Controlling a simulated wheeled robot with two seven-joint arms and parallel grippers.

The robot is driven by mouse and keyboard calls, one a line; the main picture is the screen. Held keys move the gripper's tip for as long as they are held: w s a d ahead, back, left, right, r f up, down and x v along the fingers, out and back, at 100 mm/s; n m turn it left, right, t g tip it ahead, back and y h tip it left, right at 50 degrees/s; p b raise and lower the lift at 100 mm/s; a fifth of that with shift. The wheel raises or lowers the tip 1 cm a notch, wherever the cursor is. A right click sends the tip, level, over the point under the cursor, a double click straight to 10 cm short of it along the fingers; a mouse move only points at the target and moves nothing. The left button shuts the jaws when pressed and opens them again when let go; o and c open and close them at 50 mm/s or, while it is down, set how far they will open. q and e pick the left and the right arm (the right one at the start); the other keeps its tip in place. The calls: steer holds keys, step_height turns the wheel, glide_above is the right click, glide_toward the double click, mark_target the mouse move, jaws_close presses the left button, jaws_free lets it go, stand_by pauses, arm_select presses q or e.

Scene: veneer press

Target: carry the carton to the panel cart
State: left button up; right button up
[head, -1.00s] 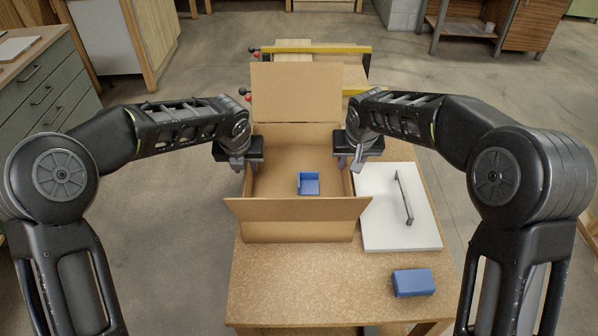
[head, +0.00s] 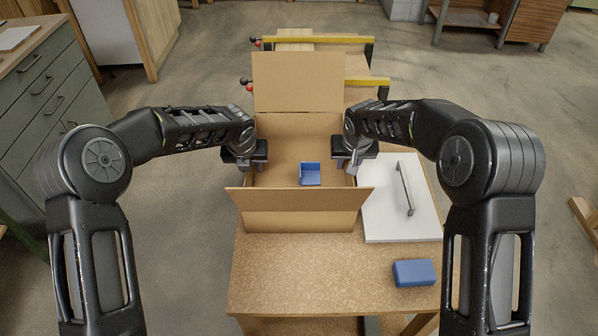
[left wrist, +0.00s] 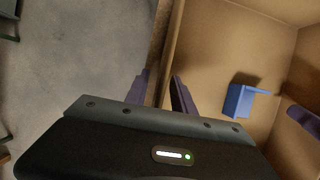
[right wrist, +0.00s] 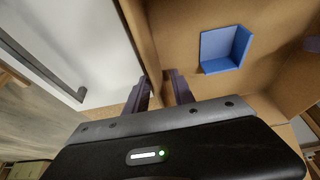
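The open brown carton (head: 300,222) stands on a wooden-topped table, its near and far flaps raised. A blue angled piece (head: 310,174) lies inside it and also shows in the left wrist view (left wrist: 242,98) and right wrist view (right wrist: 222,50). My left gripper (left wrist: 160,92) is at the carton's left wall, one finger on each side of the wall, apparently with gaps. My right gripper (right wrist: 158,90) straddles the right wall the same way, apparently open. Behind the carton is a low structure with yellow bars (head: 315,39); I cannot tell whether it is the panel cart.
A white board with a dark handle (head: 385,205) lies right of the carton. A blue block (head: 413,272) sits near the front right of the table (head: 290,280). A green drawer cabinet (head: 45,100) stands at left. Floor is open on both sides.

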arm_select(q)
steer(key=shift+f, duration=0.2)
arm_select(e)
steer(key=shift+w+f, duration=0.1)
steer(key=shift+f, duration=0.05)
arm_select(q)
jaws_close()
arm_select(e)
jaws_close()
arm_select(q)
steer(key=shift+w+r, duration=0.1)
stand_by(0.9)
